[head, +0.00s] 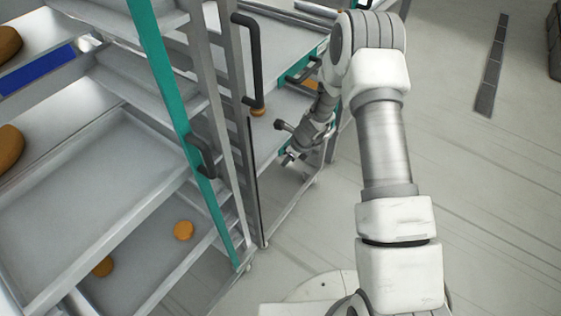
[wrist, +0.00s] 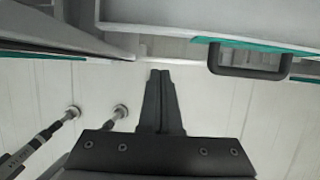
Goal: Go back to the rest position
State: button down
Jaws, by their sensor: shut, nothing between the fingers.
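My gripper (wrist: 160,76) points up the middle of the wrist view with its two dark fingers together and nothing between them. In the head view my gripper (head: 291,157) is small, at the end of my arm, beside the lower part of the right-hand rack and close to its frame. The fingertips are too small there to show detail.
A metal rack (head: 226,120) with a teal post stands at the left. Its trays hold brown rounds, one of them low down (head: 183,230). A black handle (head: 254,62) sticks out near my arm; another handle (wrist: 247,72) shows in the wrist view. Open floor (head: 500,190) lies right.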

jog(key=s+d+r+n+t+p, duration=0.1)
jog(key=s+r+n+p, duration=0.35)
jog(key=r, duration=1.35)
jog(key=s+d+r+n+p, duration=0.1)
jog(key=s+r+n, duration=0.55)
jog(key=r, duration=1.15)
jog(key=s+d+r+n+t+h+p, duration=0.1)
jog(key=s+d+r+n, duration=0.2)
jog(key=s+r+n, duration=0.4)
jog(key=s+d+r+n+t+h+p, duration=0.1)
jog(key=s+d+r+n+h+p, duration=0.1)
jog(key=s+d+r+n, duration=0.2)
jog(key=s+r+n, duration=0.3)
jog(key=s, duration=0.5)
jog(key=shift+n+h, duration=0.3)
jog(key=shift+d, duration=0.1)
